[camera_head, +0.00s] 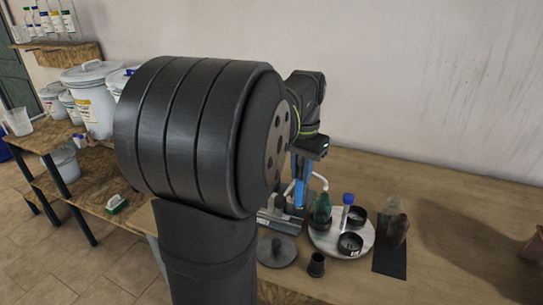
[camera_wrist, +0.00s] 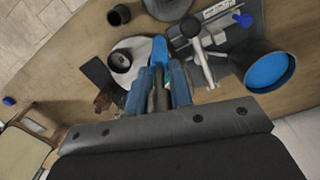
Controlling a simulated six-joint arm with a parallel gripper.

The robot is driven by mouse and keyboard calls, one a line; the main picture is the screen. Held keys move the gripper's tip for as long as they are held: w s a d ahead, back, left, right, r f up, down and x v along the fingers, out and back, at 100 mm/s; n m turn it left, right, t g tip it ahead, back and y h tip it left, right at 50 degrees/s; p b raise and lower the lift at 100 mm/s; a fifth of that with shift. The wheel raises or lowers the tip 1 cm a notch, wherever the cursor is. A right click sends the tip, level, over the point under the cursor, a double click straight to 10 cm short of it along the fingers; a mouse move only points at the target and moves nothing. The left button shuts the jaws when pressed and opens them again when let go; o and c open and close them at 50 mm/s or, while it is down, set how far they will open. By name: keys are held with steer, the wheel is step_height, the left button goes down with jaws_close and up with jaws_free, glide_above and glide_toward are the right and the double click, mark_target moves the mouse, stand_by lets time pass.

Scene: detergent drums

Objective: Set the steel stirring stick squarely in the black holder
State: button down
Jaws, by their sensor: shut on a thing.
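My gripper (camera_wrist: 158,88) has two blue fingers and is shut on a narrow grey-brown thing, seemingly the steel stirring stick (camera_wrist: 158,98). Most of it is hidden between the fingers. In the head view my blue fingers (camera_head: 300,190) hang over the bench behind the green bottle, and the stick cannot be made out there. A small black cup, seemingly the black holder (camera_head: 316,264), stands at the bench's front edge, apart from the gripper. It also shows at the top of the wrist view (camera_wrist: 118,15).
A round pale tray (camera_head: 326,241) holds a green bottle (camera_head: 323,208), a blue-capped tube (camera_head: 347,205) and black rings. A blue-topped drum (camera_wrist: 270,70) is at the right. The far-right bench is clear.

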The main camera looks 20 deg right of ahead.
steer(key=s+f, duration=0.8)
steer(key=s, duration=0.3)
steer(key=shift+d+f+t+h, duration=0.3)
steer(key=shift+f+t, duration=0.1)
steer(key=shift+s+f, duration=0.15)
steer(key=shift+f, duration=0.65)
stand_by(1.4)
steer(key=shift+f, duration=2.35)
steer(key=c, duration=0.8)
jaws_free()
steer(key=shift+r, duration=0.15)
